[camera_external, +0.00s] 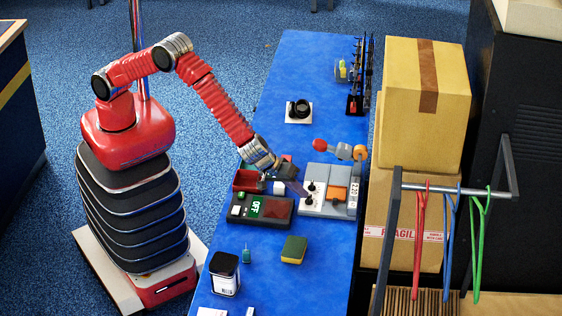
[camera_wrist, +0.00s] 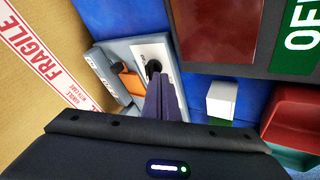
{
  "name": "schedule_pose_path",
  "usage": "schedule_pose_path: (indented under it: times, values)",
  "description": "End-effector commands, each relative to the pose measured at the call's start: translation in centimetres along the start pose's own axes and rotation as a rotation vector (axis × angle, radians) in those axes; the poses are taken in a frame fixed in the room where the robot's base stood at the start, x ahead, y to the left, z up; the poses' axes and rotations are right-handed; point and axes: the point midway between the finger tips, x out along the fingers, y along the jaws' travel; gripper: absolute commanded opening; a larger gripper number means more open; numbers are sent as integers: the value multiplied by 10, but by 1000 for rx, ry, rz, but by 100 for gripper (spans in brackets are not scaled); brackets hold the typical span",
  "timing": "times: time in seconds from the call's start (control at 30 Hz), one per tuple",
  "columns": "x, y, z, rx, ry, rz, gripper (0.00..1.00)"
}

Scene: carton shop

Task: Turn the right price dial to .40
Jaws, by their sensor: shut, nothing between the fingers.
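The grey price device (camera_external: 340,205) stands on the blue table, with an orange block and a small display that seems to read 2.20. Its white panel (camera_external: 312,208) carries two black dials, an upper one (camera_external: 310,186) and a lower one (camera_external: 307,200). In the wrist view the white panel (camera_wrist: 152,48) shows one black dial (camera_wrist: 153,67); the other seems hidden behind my fingers. My gripper (camera_external: 303,192) is shut and empty, its tips at the panel beside the dials. In the wrist view the fingertips (camera_wrist: 164,80) overlap the dial's lower edge; contact cannot be told. The dial scale is unreadable.
A dark box with a green OFF display (camera_external: 256,207) stands left of the device. A red bin (camera_external: 247,181) and a white cube (camera_wrist: 222,100) are near my gripper. Cartons (camera_external: 425,100) stand to the right.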

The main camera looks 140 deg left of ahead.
Motion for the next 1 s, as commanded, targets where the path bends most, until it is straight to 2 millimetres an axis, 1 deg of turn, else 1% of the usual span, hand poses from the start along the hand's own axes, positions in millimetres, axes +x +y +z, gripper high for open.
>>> schedule_pose_path:
  times: [0.27, 0.63, 1.0]
  values:
    - [2, 2, -3, 37, -20, 20, 0]
    - [7, 8, -9, 212, -113, 118, 0]
    - [12, 8, -15, 207, -109, 114, 0]
